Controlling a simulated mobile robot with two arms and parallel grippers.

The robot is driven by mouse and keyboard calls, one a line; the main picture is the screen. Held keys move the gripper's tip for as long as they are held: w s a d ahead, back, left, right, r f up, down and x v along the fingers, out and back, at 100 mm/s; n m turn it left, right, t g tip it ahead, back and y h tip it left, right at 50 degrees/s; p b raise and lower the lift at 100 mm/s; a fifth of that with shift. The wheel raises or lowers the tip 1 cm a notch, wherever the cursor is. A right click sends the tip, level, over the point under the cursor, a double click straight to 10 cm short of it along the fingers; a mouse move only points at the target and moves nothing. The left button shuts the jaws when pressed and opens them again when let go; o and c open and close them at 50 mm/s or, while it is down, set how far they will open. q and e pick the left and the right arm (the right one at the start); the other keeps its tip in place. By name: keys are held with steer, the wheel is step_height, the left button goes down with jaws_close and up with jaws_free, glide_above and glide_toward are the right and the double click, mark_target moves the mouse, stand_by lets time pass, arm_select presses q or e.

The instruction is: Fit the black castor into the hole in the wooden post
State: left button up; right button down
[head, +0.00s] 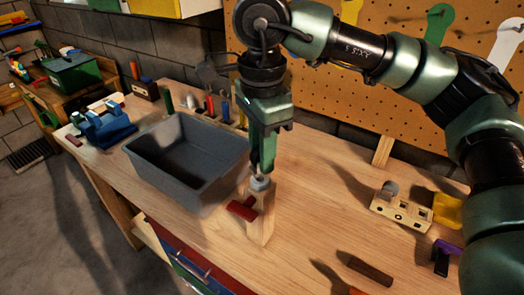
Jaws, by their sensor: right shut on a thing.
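My right gripper (262,172) points straight down over the workbench, shut on a small castor (260,184). Its visible part looks grey and round, and the fingers hide the rest. The castor is right at the top of the wooden post (262,226). I cannot tell whether its stem is inside the post's hole, which is hidden. My left gripper is not in view.
A grey bin (180,185) stands close left of the post. A wooden block with holes (401,209) bears a grey round piece (390,188) at the right, beside a yellow object (447,211). A purple-and-black tool (443,258) and brown bar (370,269) lie nearer. A blue vise (106,124) sits left.

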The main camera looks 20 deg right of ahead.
steer(key=shift+f, duration=0.2)
steer(key=shift+f+b, duration=0.7)
steer(key=shift+b, duration=0.1)
steer(key=c, duration=1.1)
jaws_free()
step_height(320, 180, up, 8)
steer(key=shift+f+b, duration=0.1)
steer(key=shift+b, duration=0.3)
